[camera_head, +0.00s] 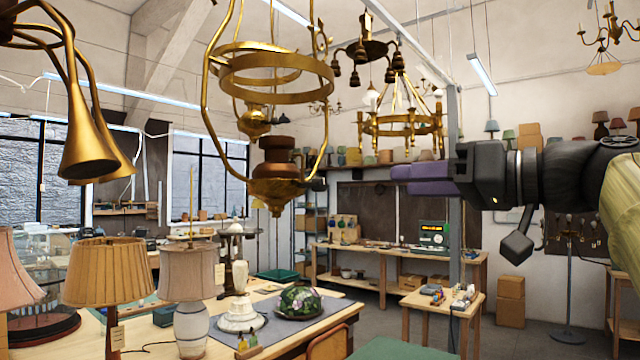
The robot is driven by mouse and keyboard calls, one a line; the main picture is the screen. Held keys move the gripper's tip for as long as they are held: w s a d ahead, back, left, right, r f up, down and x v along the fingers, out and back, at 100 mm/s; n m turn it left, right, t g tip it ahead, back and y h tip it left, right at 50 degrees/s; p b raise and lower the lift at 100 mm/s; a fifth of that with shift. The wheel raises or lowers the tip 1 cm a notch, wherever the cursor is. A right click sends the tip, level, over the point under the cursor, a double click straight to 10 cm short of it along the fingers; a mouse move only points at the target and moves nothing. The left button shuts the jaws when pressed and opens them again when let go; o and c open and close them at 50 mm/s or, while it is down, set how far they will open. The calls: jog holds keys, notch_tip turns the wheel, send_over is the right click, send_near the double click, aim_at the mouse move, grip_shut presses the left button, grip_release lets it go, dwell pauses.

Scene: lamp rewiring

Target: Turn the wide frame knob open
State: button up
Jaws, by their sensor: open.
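A wide brass lamp frame (275,88) hangs in the upper middle of the view, with broad rings and long curved side arms. Low inside it sits a dark reddish-brown turned piece (277,143) above a brass bottom cup (275,190). I cannot tell for sure which part is its knob. My gripper (400,180) comes in from the right with purple fingers pointing left. It is open, and nothing shows between its fingers. In the picture it is right of the frame, apart from it. The fingers overlap from this angle, so their gap is hard to see.
Brass horn-shaped lamp arms (90,150) hang at left, and a ring chandelier (400,125) hangs behind. Shaded table lamps (108,275) and a stained-glass shade (300,300) stand on the near bench. A small wooden table (430,300) stands below my gripper. A grey post (455,240) rises behind it.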

aim_at(324, 185)
jog(key=p+x, duration=0.6)
jog(key=x, duration=1)
jog(key=shift+w+a+p, duration=0.25)
jog(key=shift+a+p, duration=0.05)
jog(key=shift+p, duration=0.05)
grip_shut()
